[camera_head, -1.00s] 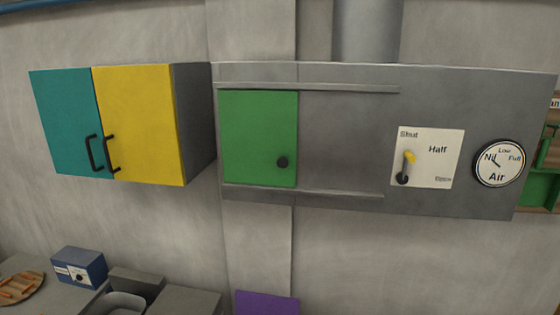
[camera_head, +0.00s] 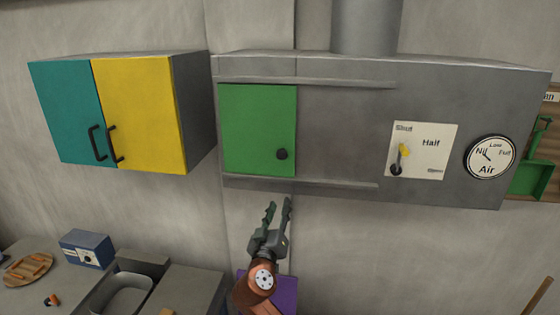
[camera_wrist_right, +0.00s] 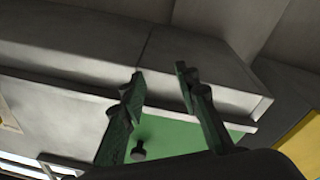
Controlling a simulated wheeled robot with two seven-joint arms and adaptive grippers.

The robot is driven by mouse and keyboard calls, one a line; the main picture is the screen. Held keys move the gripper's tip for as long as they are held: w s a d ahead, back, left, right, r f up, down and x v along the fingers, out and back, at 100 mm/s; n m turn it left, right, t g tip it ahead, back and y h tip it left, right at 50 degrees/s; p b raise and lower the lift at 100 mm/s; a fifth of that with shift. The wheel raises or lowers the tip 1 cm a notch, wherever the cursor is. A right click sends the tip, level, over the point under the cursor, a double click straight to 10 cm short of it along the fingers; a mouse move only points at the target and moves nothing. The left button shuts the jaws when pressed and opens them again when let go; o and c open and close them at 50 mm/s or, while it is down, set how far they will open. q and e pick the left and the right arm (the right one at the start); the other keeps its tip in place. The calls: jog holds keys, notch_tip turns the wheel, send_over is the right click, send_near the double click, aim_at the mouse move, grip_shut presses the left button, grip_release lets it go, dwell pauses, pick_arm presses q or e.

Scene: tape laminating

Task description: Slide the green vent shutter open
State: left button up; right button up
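The green vent shutter (camera_head: 258,125) sits at the left end of the grey vent housing, between an upper and a lower rail. Its round black knob (camera_head: 282,154) is near the lower right corner. My right gripper (camera_head: 279,203) is just below the housing in the head view, fingers pointing up, open and empty. In the right wrist view, the gripper (camera_wrist_right: 160,72) has its green fingers apart, with the shutter (camera_wrist_right: 178,133) and knob (camera_wrist_right: 138,151) showing beyond and between them, not touched. My left gripper is not in view.
Bare grey housing (camera_head: 340,130) lies right of the shutter, between the rails. Further right are a Shut/Half/Open plate (camera_head: 432,150) with a yellow-tipped lever and an Air gauge (camera_head: 490,158). Teal and yellow cabinets (camera_head: 140,115) hang at left. A purple object (camera_head: 287,292) is below.

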aim_at(281, 157)
jog(key=s+a+r+m+t+h, duration=0.1)
jog(key=s+r, duration=0.2)
jog(key=r, duration=0.4)
jog(key=s+a+r+m+t+h, duration=0.1)
jog(key=s+r+m, duration=0.1)
jog(key=s+r, duration=0.35)
jog(key=p+x, duration=0.1)
jog(key=x, duration=0.2)
jog(key=p+x, duration=0.1)
jog(key=x, duration=0.2)
jog(key=r+p+x, duration=0.1)
jog(key=x, duration=0.2)
jog(key=shift+a, duration=0.35)
jog(key=shift+w+d+p, duration=0.1)
jog(key=shift+w+p, duration=0.25)
jog(key=shift+w, duration=0.05)
grip_shut()
